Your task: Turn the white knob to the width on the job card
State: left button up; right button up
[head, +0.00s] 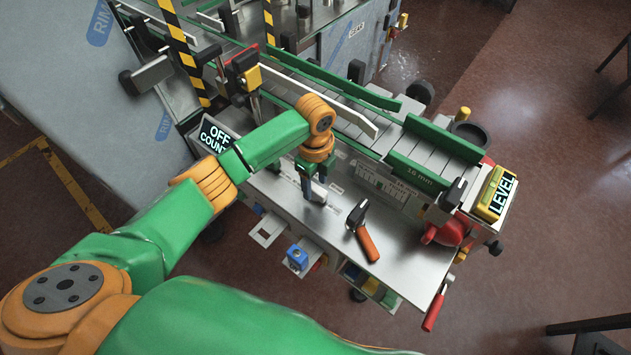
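My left gripper (313,190) points down over the steel shelf at the front of the machine, below my orange wrist. Its dark fingers are small and partly hidden by the wrist, so I cannot tell whether they are open or shut. I cannot make out a white knob; it may be hidden behind my arm. The machine's front side carries a label reading "15 mm" (420,175), beside a pale printed scale panel (380,181). I cannot tell whether either is the job card. My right gripper is not in view.
An orange-handled tool (363,232) lies on the steel shelf (395,262), right of my gripper. Green guide rails (335,80) run along the conveyor. Displays read "OFF COUNT" (215,136) and "LEVEL" (501,195). A red-handled lever (434,311) sticks out at the right.

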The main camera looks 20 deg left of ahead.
aim_at(315, 187)
pick_arm(q)
notch_tip(315, 187, up, 6)
jog(key=shift+r+b, duration=0.1)
jog(key=shift+b, duration=0.8)
jog(key=shift+r, duration=0.45)
